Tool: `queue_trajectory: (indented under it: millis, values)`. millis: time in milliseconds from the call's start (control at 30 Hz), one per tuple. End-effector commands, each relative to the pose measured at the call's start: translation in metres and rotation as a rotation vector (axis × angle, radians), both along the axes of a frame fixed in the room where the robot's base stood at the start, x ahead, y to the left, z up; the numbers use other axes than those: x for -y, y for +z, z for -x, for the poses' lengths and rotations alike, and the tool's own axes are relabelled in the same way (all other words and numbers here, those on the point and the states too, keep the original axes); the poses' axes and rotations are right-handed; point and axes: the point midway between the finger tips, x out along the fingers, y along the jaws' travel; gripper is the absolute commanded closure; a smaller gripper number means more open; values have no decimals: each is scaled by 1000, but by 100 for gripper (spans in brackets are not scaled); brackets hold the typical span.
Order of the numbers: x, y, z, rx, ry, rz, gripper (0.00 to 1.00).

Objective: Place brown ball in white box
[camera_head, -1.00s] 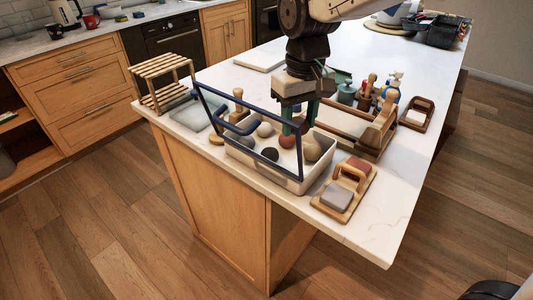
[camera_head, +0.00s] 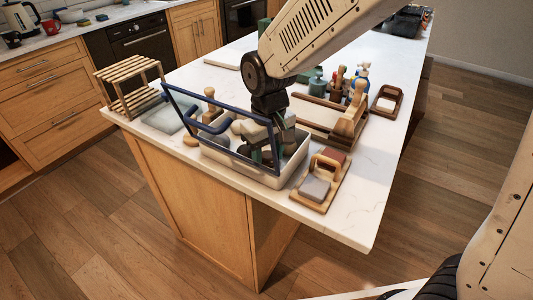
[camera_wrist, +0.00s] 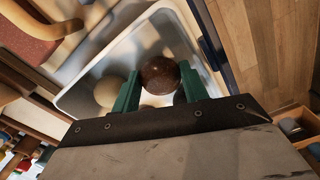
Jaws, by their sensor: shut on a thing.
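The brown ball (camera_wrist: 159,76) is dark and glossy, and sits between the two green fingers of my gripper (camera_wrist: 160,73) in the wrist view. My gripper is shut on it. The white box (camera_head: 232,167), with a blue handle frame (camera_head: 222,131), stands on the counter; its pale interior (camera_wrist: 112,58) surrounds the ball in the wrist view. In the head view my gripper (camera_head: 264,154) reaches down into the box area, and the held ball is largely hidden there. I cannot tell whether the ball touches the box floor.
A beige ball (camera_wrist: 108,92) lies in the box beside the left finger. A wooden caddy with a grey block (camera_head: 314,188) stands close right of the box. A wooden tray (camera_head: 325,122) and several tools stand behind. A slatted rack (camera_head: 130,88) is at left. The front right counter is clear.

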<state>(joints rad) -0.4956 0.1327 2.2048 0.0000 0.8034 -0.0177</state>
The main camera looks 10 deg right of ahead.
Motion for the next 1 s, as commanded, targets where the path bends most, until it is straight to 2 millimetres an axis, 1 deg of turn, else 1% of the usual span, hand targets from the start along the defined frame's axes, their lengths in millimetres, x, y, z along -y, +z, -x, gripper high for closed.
queue_trajectory:
  millis: [167, 200, 467, 567, 667, 1000]
  values:
    - [0, -3, 0, -1, 0, 0, 80]
    - [0, -3, 0, -1, 0, 0, 47]
    - [0, -2, 0, 0, 0, 0, 47]
    - [0, 2, 0, 1, 0, 0, 47]
    - [0, 14, 0, 3, 0, -1, 47]
    - [0, 86, -1, 4, 0, -2, 47]
